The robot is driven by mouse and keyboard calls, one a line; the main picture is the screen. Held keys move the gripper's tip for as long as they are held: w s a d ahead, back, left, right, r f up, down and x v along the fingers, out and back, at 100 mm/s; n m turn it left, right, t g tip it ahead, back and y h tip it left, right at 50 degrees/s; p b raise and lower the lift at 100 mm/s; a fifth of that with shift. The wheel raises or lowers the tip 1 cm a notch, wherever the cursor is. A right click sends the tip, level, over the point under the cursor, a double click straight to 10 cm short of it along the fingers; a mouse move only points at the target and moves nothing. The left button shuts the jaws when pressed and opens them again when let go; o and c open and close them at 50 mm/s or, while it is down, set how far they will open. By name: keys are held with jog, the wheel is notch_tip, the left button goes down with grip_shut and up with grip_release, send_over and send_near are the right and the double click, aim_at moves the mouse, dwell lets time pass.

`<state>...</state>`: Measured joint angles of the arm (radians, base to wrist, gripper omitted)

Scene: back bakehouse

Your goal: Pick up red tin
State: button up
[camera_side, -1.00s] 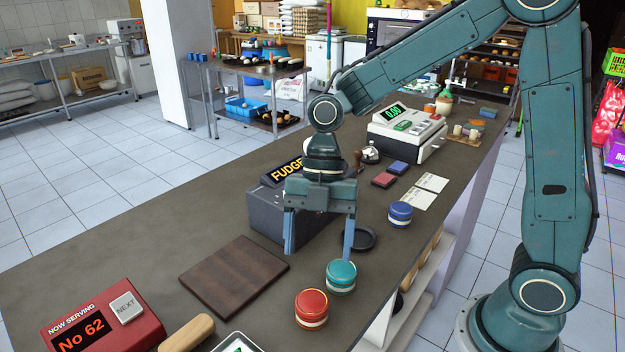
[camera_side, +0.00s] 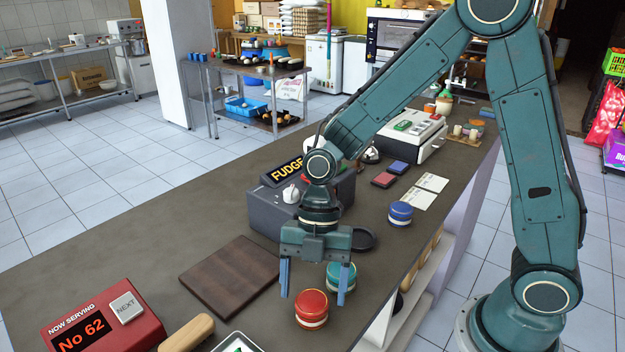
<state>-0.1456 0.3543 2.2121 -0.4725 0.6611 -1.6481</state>
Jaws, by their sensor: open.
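The red tin (camera_side: 311,309) is a short round tin with a pale band, standing upright near the counter's front edge. My gripper (camera_side: 313,295) points down with its two blue fingers spread wide and nothing held between them. In the picture its fingertips flank the upper part of the red tin; I cannot tell their exact height above the counter. A teal tin (camera_side: 341,272) stands just behind the red one, partly hidden by my right finger.
A dark wooden board (camera_side: 228,279) lies to the left. A grey FUDGE box (camera_side: 270,205) stands behind my gripper, with a dark round dish (camera_side: 364,239) and a blue tin (camera_side: 400,213) to the right.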

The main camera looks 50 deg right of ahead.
aim_at(313, 297)
jog(key=shift+x, duration=1.25)
jog(key=c, duration=1.1)
jog(key=shift+r, duration=0.15)
notch_tip(313, 297, up, 20)
jog(key=shift+w+d, duration=0.1)
